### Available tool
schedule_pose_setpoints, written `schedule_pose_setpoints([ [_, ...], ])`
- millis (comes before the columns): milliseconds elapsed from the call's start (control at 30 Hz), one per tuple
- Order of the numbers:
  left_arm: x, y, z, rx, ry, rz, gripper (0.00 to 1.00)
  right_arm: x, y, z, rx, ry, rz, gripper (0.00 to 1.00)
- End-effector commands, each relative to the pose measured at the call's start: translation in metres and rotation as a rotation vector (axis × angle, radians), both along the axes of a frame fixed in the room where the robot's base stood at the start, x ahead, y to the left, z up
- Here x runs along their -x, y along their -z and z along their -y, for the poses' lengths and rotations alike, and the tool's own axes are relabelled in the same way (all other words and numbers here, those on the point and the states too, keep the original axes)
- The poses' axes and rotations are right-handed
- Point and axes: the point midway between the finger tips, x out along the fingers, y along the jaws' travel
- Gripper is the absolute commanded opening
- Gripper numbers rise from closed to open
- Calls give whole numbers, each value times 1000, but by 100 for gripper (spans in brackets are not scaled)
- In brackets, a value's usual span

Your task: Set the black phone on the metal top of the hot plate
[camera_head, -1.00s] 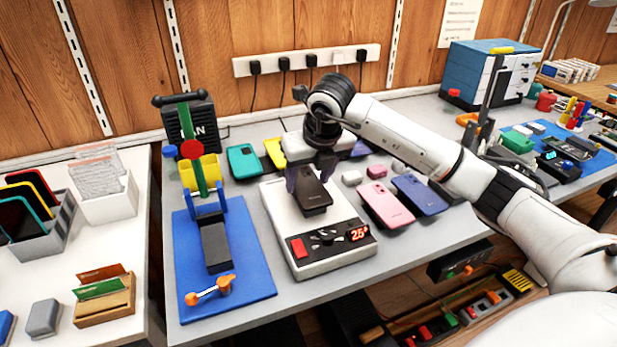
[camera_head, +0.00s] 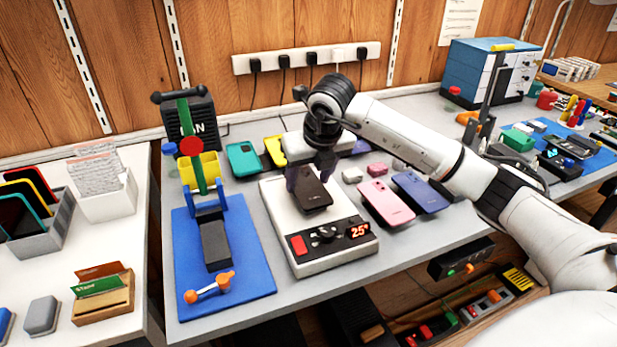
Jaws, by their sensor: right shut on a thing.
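The black phone (camera_head: 313,194) is at the hot plate's metal top, in the grasp of my right gripper (camera_head: 311,180). The gripper points down and its fingers are shut on the phone's sides near its far end. The hot plate (camera_head: 333,259) is a white box with a red switch, a dark dial and a red display on its front. My left gripper is not in view.
A pink phone (camera_head: 385,203) and a blue phone (camera_head: 421,192) lie right of the hot plate. A blue mat (camera_head: 250,275) with a green-handled press (camera_head: 192,160) is on the left. Teal (camera_head: 243,160) and yellow phones lie behind. A power strip (camera_head: 308,60) is on the wall.

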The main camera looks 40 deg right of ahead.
Motion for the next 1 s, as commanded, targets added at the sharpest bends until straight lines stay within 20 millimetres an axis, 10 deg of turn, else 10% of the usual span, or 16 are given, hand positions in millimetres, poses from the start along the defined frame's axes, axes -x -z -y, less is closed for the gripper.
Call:
schedule_pose_setpoints([
  [267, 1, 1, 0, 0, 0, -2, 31, 0, 0, 0, 0, 1, 2, 29],
  [300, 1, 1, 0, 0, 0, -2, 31, 0, 0, 0, 0, 1, 2, 56],
  [433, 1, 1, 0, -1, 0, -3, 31, 0, 0, 0, 0, 1, 1, 76],
  [1000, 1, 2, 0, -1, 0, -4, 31, 0, 0, 0, 0, 0, -1, 92],
])
